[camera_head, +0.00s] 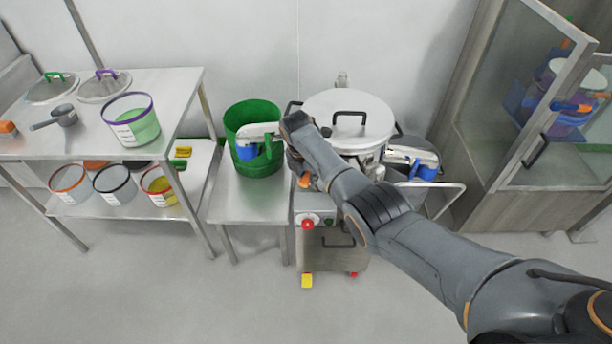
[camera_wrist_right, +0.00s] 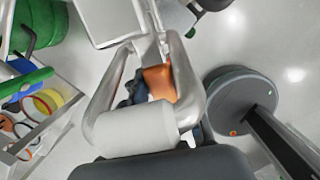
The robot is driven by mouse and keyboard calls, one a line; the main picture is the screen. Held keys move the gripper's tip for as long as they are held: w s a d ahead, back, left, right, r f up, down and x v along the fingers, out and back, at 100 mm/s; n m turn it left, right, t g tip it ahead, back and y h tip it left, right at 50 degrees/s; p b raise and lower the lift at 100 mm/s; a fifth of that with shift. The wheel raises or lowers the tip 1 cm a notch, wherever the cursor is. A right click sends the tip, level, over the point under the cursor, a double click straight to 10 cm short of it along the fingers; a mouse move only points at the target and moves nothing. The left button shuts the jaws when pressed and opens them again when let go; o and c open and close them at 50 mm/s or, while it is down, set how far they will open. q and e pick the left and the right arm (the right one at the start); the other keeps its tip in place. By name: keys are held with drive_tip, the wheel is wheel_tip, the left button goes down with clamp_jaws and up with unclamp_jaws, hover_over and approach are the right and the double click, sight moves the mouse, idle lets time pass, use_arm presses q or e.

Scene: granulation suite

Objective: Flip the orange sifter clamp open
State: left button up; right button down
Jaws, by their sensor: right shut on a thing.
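The sifter has a round silver lid (camera_head: 372,108) with a black handle, on a wheeled metal cabinet (camera_head: 335,255). The orange sifter clamp (camera_head: 304,181) is at its front left, mostly hidden behind my right arm in the head view. In the right wrist view the orange clamp (camera_wrist_right: 160,82) lies between the two fingers of my right gripper (camera_wrist_right: 150,75), and the fingers are closed on it. In the head view my right gripper (camera_head: 299,168) reaches the sifter's front left side and is partly covered by its own arm. My left gripper is not in view.
A green bucket (camera_head: 253,114) stands on the metal table (camera_head: 235,195) left of the sifter. White-and-blue parts (camera_head: 415,160) stick out on the sifter's right. A shelf table (camera_head: 185,92) with several tubs is at the left. An open glass-door cabinet (camera_head: 515,105) stands at the right. The front floor is clear.

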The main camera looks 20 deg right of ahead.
sight(307, 179)
drive_tip(key=shift+w+d+r, duration=0.45)
drive_tip(key=shift+w+r, duration=0.15)
drive_tip(key=shift+r, duration=0.1)
drive_tip(key=c, duration=1)
unclamp_jaws()
drive_tip(key=shift+d, duration=0.15)
drive_tip(key=shift+c, duration=0.2)
drive_tip(key=shift+s+d+f, duration=0.15)
drive_tip(key=shift+d+f, duration=0.05)
drive_tip(key=shift+f, duration=0.05)
drive_tip(key=shift+a, duration=0.2)
drive_tip(key=shift+s+a+r, duration=0.1)
drive_tip(key=shift+a+r, duration=0.15)
drive_tip(key=shift+r, duration=0.15)
drive_tip(key=v, duration=1.1)
drive_tip(key=shift+d, duration=0.3)
